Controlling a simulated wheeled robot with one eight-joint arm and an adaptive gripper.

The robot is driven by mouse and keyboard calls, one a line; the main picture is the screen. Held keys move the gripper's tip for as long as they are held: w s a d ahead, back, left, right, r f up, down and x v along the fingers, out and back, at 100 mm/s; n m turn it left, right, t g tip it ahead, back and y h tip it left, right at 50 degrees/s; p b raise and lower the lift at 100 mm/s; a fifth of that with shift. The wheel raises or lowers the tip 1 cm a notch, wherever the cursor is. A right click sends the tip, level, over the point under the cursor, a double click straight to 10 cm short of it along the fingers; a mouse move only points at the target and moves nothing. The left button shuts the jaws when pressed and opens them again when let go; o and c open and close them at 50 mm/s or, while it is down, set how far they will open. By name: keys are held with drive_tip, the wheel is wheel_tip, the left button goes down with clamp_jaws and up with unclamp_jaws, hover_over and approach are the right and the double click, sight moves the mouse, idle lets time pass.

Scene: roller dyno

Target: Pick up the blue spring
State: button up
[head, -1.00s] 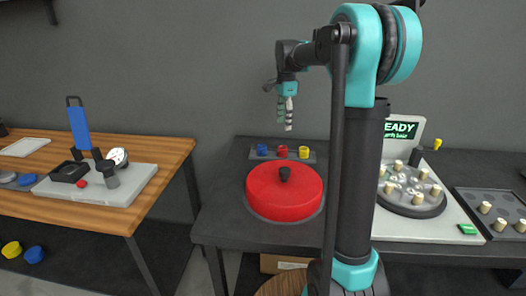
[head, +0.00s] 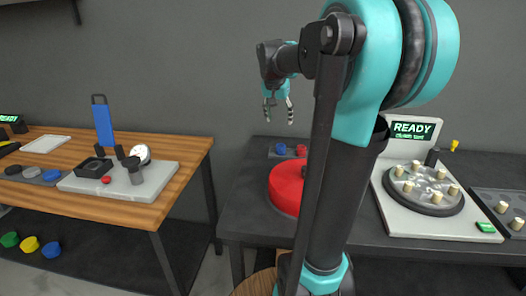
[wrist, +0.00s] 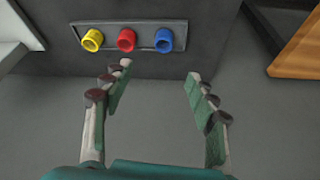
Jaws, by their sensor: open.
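The blue spring (head: 281,149) is a short blue ring-like piece at the left end of a dark tray at the back of the grey table. In the wrist view the blue spring (wrist: 164,40) sits at the right end of the tray (wrist: 146,38), with a red one (wrist: 127,40) and a yellow one (wrist: 92,40) beside it. My gripper (head: 279,117) hangs in the air above the tray in the head view. In the wrist view my gripper (wrist: 160,70) has its fingers wide apart with nothing between them; the blue spring appears beyond the tips.
A large red disc (head: 284,188) stands in front of the tray, partly hidden by my arm. A white machine with a READY screen (head: 414,130) is at the right. A wooden table (head: 120,210) with a tester is at the left, across a gap.

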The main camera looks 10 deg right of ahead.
sight(281, 145)
drive_tip(key=x, duration=1.7)
drive_tip(key=shift+w+a+f, duration=0.1)
drive_tip(key=shift+w+a, duration=0.1)
drive_tip(key=shift+a, duration=0.15)
drive_tip(key=c, duration=1.2)
drive_tip(key=shift+c, duration=0.2)
